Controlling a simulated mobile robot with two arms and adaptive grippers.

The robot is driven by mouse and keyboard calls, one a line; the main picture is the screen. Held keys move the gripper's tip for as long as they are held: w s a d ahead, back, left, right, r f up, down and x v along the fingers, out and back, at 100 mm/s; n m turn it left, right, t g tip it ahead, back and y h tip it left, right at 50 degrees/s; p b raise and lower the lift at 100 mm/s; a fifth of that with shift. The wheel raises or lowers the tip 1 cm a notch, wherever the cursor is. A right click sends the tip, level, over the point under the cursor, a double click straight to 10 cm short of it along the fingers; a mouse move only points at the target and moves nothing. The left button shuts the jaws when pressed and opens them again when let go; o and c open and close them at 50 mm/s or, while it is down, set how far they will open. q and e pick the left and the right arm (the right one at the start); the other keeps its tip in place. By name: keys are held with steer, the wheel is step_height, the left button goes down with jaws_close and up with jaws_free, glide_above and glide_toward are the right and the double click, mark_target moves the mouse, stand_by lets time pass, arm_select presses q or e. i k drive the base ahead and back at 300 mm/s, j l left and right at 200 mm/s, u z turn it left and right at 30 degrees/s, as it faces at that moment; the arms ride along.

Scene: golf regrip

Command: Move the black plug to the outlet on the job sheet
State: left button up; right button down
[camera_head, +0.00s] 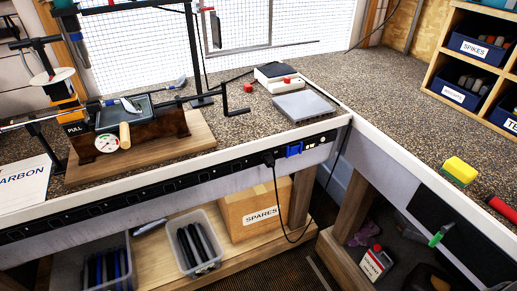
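The black plug (268,158) sits at the black outlet strip (180,184) on the bench's front edge, toward its right end. Its black cord (277,205) hangs down in a loop in front of the shelf. A blue plug or cover (293,150) is on the strip just right of the black plug. Several dark outlets run along the strip to the left. A white sheet (24,188) at the left bench edge reads "ARBON", cut off by the picture edge; I cannot tell whether it is the job sheet. Neither gripper is in view.
A clamp rig with a dial (107,143) stands on a wooden board (190,147). A scale (275,72) and a grey plate (303,105) are at the back right. Below are grey bins (200,241) and a SPARES box (255,208). A yellow sponge (459,170) lies on the right bench.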

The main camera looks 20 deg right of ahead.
mark_target(269, 160)
steer(key=i+j+u, duration=0.15)
steer(key=u, duration=1)
steer(key=l+z, duration=0.1)
steer(key=z, duration=0.9)
steer(key=i+z, duration=0.1)
steer(key=z, duration=0.4)
steer(key=i+z, duration=0.1)
steer(key=z, duration=0.4)
